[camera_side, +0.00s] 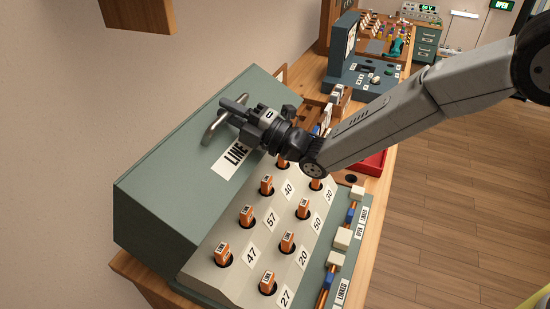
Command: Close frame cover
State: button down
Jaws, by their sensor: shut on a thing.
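The green frame cover (165,165) is a large box-like piece with a white "LINE" label (233,158) and a metal bar handle (217,124). It stands at the back of a beige sloped panel (225,235), which is uncovered. The panel holds several orange plugs marked "LINK" (247,215) beside number labels. My gripper (235,108) is at the upper end of the handle, with its jaws shut on it. The gripper hides part of the handle and part of the cover's right side.
A green side strip (322,265) with cream blocks and "OPEN" and "LINKED" labels runs along the panel's right. A dark blue-grey device (365,75) stands farther back on the wooden bench. A red tray (372,163) sits under my arm. A wooden block (140,15) hangs at upper left.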

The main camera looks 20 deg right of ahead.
jog(key=s+d+f+t+y, duration=0.1)
jog(key=s+d+f, duration=1)
jog(key=s+d, duration=0.2)
jog(key=shift+f, duration=0.1)
dwell(0.4)
jog(key=c, duration=0.6)
grip_release()
jog(key=shift+c, duration=0.2)
jog(key=shift+w+a, duration=0.1)
